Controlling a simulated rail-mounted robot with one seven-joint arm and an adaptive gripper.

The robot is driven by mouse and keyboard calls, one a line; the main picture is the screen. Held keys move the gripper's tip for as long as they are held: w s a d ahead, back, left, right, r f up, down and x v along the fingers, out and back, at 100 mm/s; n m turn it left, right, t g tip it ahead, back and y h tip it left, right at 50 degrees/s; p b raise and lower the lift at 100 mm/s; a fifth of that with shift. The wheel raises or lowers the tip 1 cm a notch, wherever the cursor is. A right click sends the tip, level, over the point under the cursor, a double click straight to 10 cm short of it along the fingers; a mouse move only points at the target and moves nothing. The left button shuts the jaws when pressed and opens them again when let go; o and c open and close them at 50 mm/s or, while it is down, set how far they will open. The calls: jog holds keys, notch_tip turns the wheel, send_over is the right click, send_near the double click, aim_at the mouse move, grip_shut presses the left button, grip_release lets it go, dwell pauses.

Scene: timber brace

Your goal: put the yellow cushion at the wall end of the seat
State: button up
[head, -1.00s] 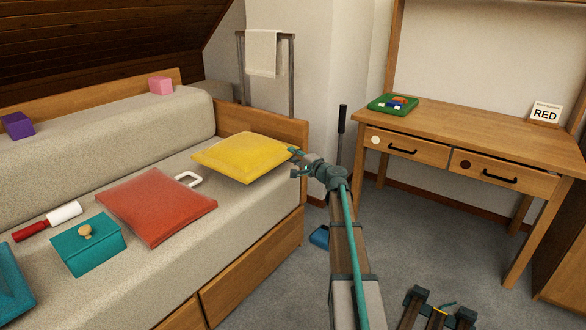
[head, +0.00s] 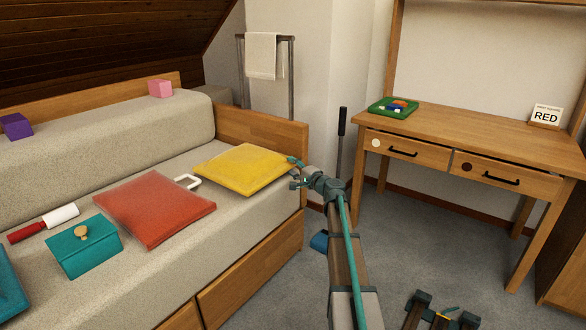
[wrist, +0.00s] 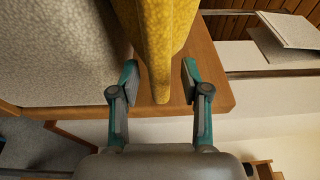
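The yellow cushion (head: 242,167) lies about flat at the right end of the seat (head: 262,215), beside the wooden end panel (head: 265,133). Whether its whole underside touches the seat is unclear. My gripper (head: 295,171) is at the cushion's right corner, on the open side of the bed. In the wrist view the cushion's edge (wrist: 160,55) lies between my two fingers (wrist: 160,80), with a visible gap on each side, so the gripper is open around it.
A red cushion (head: 155,207) lies left of the yellow one, with a white loop (head: 187,181) between them. A desk (head: 470,135) stands right, with floor between.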

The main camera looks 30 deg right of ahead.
jog(key=shift+r, duration=0.2)
jog(key=p+v, duration=0.4)
jog(key=v, duration=0.8)
jog(key=s+a+f+n+g+y, duration=0.2)
jog(key=a+f+g, duration=0.1)
jog(key=a+f, duration=0.55)
jog(key=s+a+f+n+g+y, duration=0.2)
jog(key=a+f+g, duration=0.1)
jog(key=a+f, duration=0.5)
jog(key=s+a+f+n+g+y, duration=0.1)
jog(key=s+a+f+n+g, duration=0.45)
jog(key=s+a+f, duration=0.85)
jog(key=s+a+f+n+g+h, duration=0.1)
jog(key=s+a+f+g, duration=0.15)
jog(key=s, duration=0.35)
jog(key=s+a+f+g, duration=0.2)
jog(key=s+a+g, duration=0.15)
jog(key=s, duration=0.25)
jog(key=s+a+f+n+g+h, duration=0.1)
jog(key=s+a+f+g, duration=0.1)
jog(key=s+f+g, duration=0.3)
jog(key=s+d+r+n+g+h, duration=0.1)
jog(key=s+g+h, duration=0.4)
jog(key=s, duration=1.3)
jog(key=shift+s+d+n+b, duration=0.2)
jog(key=shift+d+n+b, duration=0.1)
jog(key=shift+d+n, duration=0.25)
